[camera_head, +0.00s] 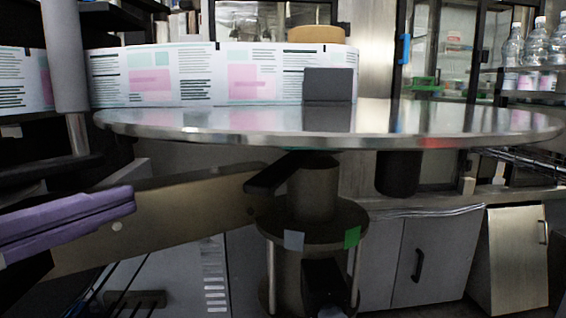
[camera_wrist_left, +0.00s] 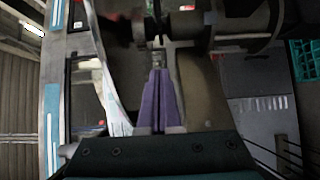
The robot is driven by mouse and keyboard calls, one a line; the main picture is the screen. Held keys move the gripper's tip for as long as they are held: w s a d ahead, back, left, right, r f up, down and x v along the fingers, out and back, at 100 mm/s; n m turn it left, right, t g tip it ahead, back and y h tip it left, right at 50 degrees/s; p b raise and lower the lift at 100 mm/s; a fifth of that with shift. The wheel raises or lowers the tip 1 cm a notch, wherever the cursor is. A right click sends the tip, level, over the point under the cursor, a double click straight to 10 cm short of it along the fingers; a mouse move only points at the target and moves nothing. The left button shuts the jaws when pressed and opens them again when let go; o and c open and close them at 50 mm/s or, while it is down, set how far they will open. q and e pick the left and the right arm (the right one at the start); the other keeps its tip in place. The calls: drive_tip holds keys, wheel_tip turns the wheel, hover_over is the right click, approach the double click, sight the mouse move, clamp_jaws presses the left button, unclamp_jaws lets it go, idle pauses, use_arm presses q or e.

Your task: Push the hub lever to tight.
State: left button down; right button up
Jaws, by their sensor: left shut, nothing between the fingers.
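The hub (camera_head: 318,190) is a dark cylinder under the round metal plate. A black lever (camera_head: 274,174) sticks out from it to the left. The flange below carries a grey-blue tab (camera_head: 294,240) and a green tab (camera_head: 352,237); no wording on them is readable. My left gripper (camera_head: 132,200), with purple fingers, is at the left, clear of the lever in the picture. Its fingers are shut and empty, and they also show in the left wrist view (camera_wrist_left: 159,80), pointing toward dark machine parts. My right gripper is not in view.
The round metal plate (camera_head: 430,120) spans above the hub, with a printed label web (camera_head: 210,78) behind. A brown bar (camera_head: 170,215) runs behind my left fingers to the hub. Grey cabinets (camera_head: 430,262) stand at right. Bottles (camera_head: 536,45) sit on a shelf.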

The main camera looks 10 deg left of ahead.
use_arm(q)
drive_tip(key=p, duration=0.3)
approach(286, 167)
drive_tip(key=w+a, duration=0.5)
drive_tip(key=shift+s+d+f+p, duration=0.1)
drive_tip(key=shift+s+d, duration=0.05)
drive_tip(key=shift+d, duration=0.45)
drive_tip(key=shift+s+d+f+p, duration=0.1)
drive_tip(key=shift+s+d+p, duration=0.1)
drive_tip(key=shift+d, duration=0.45)
drive_tip(key=shift+s+d+f+p, duration=0.1)
drive_tip(key=shift+s+d, duration=0.05)
drive_tip(key=shift+d, duration=0.45)
